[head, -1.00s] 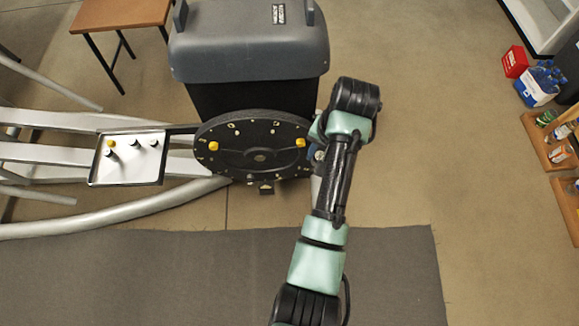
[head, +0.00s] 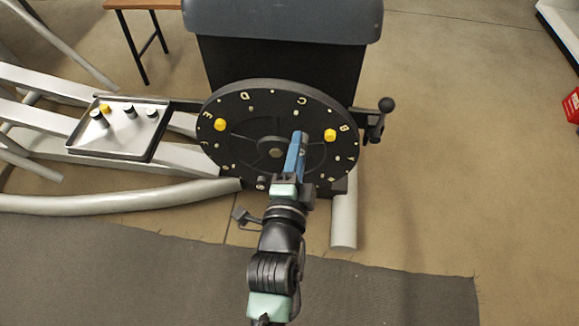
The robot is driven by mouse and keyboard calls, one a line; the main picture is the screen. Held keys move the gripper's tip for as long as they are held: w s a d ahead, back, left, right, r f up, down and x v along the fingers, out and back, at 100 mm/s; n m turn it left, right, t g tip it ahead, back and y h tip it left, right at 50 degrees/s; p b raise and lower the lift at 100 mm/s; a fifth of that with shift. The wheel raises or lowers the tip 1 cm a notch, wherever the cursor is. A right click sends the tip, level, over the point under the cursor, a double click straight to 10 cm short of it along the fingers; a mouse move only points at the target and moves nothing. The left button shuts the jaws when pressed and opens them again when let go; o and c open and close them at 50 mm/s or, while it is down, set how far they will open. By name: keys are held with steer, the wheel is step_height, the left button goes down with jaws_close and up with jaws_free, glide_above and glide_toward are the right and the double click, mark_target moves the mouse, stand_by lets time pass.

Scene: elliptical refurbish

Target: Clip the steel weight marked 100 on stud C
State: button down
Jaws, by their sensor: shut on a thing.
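The black wheel (head: 240,152) stands upright with pale letters around its rim. The letter C (head: 301,100) is at its upper right, above my gripper; I cannot make out its stud clearly. A yellow weight (head: 221,124) sits near E and another yellow weight (head: 330,134) near B. My gripper (head: 298,145) is in front of the wheel, right of its hub, with blue fingers pointing up. It is shut on a small grey piece at the fingertips, mostly hidden; no marking is readable. I cannot tell if this piece touches the wheel.
A metal tray (head: 82,137) at left holds a yellow-topped weight (head: 104,108) and several dark ones with pale tops. A crank with a black knob (head: 386,104) juts out right of the wheel. A dark housing (head: 280,60) stands behind.

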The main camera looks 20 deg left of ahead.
mark_target(295, 114)
steer(key=shift+n+t+y, duration=0.3)
steer(key=shift+t+y, duration=0.1)
steer(key=shift+w+a+r, duration=0.2)
steer(key=shift+w+a, duration=1.05)
steer(key=shift+w, duration=0.3)
steer(key=shift+w+a, duration=0.1)
steer(key=shift+w, duration=0.4)
steer(key=shift+w+a, duration=0.2)
steer(key=shift+w, duration=0.25)
stand_by(0.8)
steer(key=c, duration=0.5)
jaws_free()
steer(key=shift+f, duration=0.1)
